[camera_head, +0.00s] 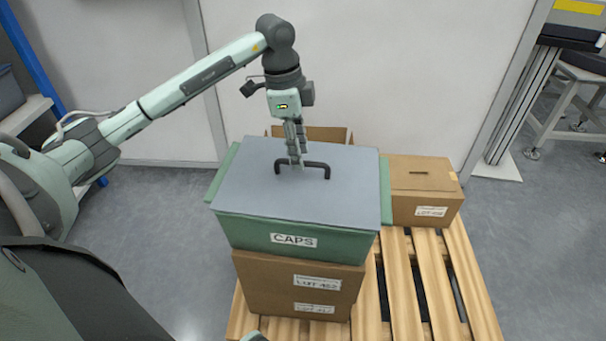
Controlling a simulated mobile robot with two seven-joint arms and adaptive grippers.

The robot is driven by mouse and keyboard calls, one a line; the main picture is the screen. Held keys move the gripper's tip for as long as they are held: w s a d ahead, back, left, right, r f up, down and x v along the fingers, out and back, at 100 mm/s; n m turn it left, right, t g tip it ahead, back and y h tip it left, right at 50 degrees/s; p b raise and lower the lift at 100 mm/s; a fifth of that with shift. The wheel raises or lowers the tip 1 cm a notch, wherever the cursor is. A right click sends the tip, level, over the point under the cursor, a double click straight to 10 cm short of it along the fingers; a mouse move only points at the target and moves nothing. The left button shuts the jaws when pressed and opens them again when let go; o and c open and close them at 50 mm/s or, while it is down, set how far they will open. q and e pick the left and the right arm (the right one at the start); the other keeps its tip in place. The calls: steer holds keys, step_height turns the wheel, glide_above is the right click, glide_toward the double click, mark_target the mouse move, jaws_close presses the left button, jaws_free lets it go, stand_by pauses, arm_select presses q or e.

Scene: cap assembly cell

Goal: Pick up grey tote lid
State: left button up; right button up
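The grey tote lid (240,190) lies flat on the green tote (255,233) marked CAPS, with no visible gap. A black bar handle (318,165) stands on the lid's far half. My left gripper (297,162) points down at the handle, its fingertips at the bar and covering part of it. The fingers look close together, but I cannot see whether they are closed on the bar.
The tote stands on a cardboard box (265,290) on a wooden pallet (405,290). Another closed carton (425,185) is at right, and part of an open one (335,134) shows behind the tote. A pale wall panel (390,80) stands behind. Grey floor is clear at left.

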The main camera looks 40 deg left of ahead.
arm_select(q)
steer(key=f, duration=0.4)
steer(key=shift+w+d, duration=0.2)
steer(key=shift+d, duration=0.05)
steer(key=shift+r, duration=0.1)
steer(key=shift+c, duration=0.6)
jaws_close()
